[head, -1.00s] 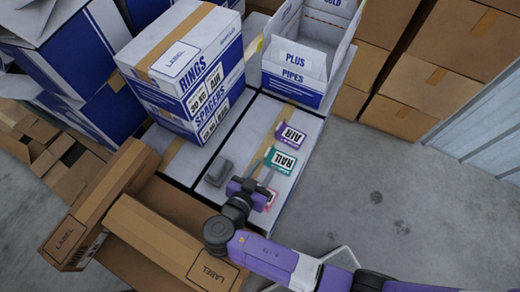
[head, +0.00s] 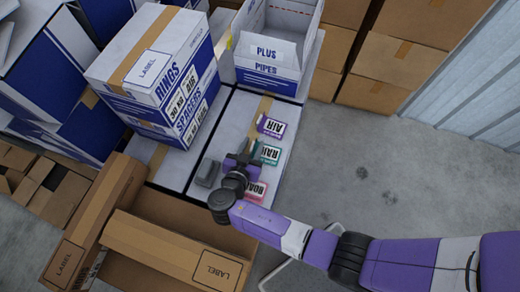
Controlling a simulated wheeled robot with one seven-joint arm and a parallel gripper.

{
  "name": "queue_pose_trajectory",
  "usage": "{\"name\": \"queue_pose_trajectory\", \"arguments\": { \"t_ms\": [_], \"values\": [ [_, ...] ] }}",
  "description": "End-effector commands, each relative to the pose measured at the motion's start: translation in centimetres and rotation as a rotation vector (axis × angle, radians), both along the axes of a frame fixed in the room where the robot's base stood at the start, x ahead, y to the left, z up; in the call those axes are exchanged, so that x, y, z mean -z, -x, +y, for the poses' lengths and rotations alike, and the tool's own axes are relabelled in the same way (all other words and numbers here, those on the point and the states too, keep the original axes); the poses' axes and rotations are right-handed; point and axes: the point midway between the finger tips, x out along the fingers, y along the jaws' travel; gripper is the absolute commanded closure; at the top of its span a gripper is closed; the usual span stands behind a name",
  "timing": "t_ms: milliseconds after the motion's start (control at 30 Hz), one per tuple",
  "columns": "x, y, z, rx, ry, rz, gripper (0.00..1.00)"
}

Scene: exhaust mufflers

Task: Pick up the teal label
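The teal label (head: 268,154) lies flat on the white box top, with black lettering on a white panel. Its left edge is partly hidden by my gripper (head: 254,152). The purple gripper body is just left of the label, with its fingers at the label's left side. Whether the fingers touch the label, or how far apart they are, is too small to tell. A purple AIR label (head: 272,126) lies above it and a pink label (head: 257,189) below it, partly beside my wrist.
A small grey object (head: 207,173) sits left of my gripper. Stacked blue and white boxes (head: 150,65) stand at upper left, and an open PLUS PIPES box (head: 268,60) behind the labels. Brown cartons (head: 175,250) fill the lower left. The floor at right (head: 390,180) is clear.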

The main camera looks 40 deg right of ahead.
Motion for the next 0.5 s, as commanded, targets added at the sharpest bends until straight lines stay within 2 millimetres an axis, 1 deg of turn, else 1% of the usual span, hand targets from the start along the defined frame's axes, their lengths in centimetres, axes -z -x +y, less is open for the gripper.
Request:
{"name": "queue_pose_trajectory", "arguments": {
  "t_ms": [67, 167, 200, 267, 500],
  "values": [
    [0.00, 0.01, 0.02, 0.000, 0.000, 0.000, 0.64],
    [0.00, 0.00, 0.04, 0.000, 0.000, 0.000, 0.81],
    [-0.01, 0.02, 0.04, 0.000, 0.000, 0.000, 0.89],
    [-0.01, 0.02, 0.04, 0.000, 0.000, 0.000, 1.00],
    [-0.02, 0.01, 0.05, -0.001, 0.000, 0.000, 1.00]
  ]
}}
